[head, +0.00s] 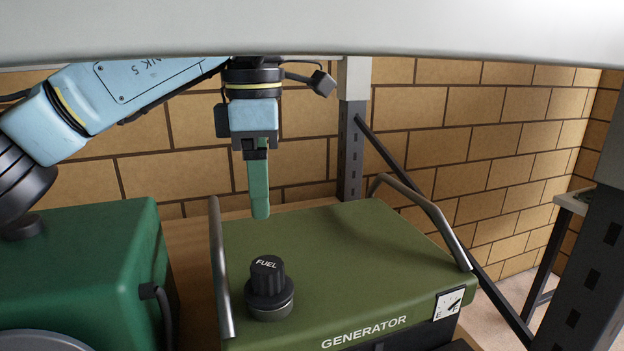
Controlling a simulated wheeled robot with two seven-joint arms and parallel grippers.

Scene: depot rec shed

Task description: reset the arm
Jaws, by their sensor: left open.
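My left arm (120,88) comes in from the left, a light blue and black arm. Its gripper (260,213) points down above the back left part of the green generator (340,250), apart from it. I see the fingers edge-on, with one green finger in front, and nothing shows held in them. A black fuel cap (267,280) marked FUEL sits upright on the generator's top, in front of and below the gripper. My right gripper is out of view.
Metal handle bars (222,270) flank the generator top, the other (430,215) on the right. A dark green case (90,260) stands at left. A grey shelf post (350,150) rises behind, before a brick wall (480,125). A dark post (595,265) stands at right.

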